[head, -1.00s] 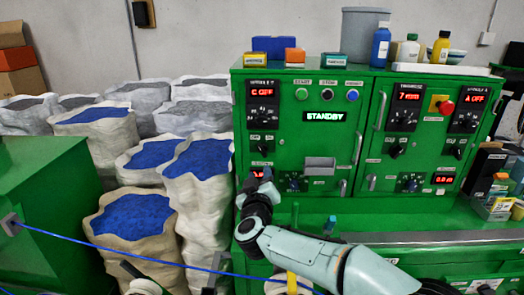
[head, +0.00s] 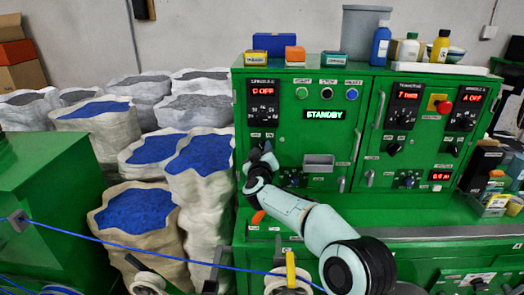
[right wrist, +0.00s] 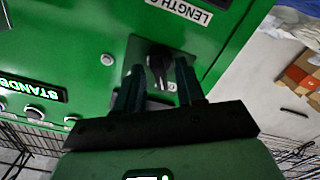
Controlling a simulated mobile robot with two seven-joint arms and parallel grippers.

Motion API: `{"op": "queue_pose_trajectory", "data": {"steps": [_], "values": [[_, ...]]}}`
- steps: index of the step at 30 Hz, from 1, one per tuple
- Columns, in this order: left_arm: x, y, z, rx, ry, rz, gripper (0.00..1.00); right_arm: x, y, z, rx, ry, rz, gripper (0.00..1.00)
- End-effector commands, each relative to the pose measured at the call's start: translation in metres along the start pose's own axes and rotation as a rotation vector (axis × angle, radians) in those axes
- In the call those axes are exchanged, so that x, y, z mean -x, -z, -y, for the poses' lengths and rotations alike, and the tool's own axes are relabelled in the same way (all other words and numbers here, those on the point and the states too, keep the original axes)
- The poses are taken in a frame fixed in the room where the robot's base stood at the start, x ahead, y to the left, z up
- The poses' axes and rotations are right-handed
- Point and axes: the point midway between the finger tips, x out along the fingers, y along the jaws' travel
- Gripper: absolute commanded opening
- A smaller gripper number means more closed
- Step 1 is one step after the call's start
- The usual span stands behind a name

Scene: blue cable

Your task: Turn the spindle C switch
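The spindle C panel (head: 262,92) is at the upper left of the green cabinet, and its red display reads C OFF. In the right wrist view the dark switch knob (right wrist: 158,62) sits on a grey plate, with the LENGTH C label (right wrist: 180,10) beyond it. My right gripper (head: 264,150) is just in front of the lower part of that panel and covers the knob in the head view. In the right wrist view its two fingers (right wrist: 158,82) are apart, with the knob ahead in the gap; contact cannot be told. My left gripper is not in view.
The STANDBY display (head: 324,115) and several buttons are right of the panel. A grey handle (head: 357,145) stands out from the cabinet. Sacks of blue granules (head: 140,212) stand at the left. A blue cable (head: 110,242) runs across the front. Bottles and boxes stand on the cabinet top.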

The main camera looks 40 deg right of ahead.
Motion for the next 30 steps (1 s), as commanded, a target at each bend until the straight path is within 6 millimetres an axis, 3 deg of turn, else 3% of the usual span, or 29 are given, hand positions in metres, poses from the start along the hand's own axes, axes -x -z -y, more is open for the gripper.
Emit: {"op": "queue_pose_trajectory", "data": {"steps": [4,5,8,20,30], "values": [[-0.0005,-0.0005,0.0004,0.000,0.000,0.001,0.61,0.0003,-0.0007,0.0003,0.000,0.000,0.000,0.38],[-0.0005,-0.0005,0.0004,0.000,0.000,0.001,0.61,0.0003,-0.0007,0.0004,0.001,0.000,0.000,0.32],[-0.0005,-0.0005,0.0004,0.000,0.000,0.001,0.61,0.0004,-0.0007,0.0003,0.001,0.000,0.000,0.00],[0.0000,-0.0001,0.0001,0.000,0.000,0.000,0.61,0.0004,-0.0004,-0.0001,-0.035,-0.001,0.000,0.00],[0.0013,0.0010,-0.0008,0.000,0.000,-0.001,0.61,0.0006,0.0000,-0.0002,-0.253,0.000,0.000,0.00]]}}
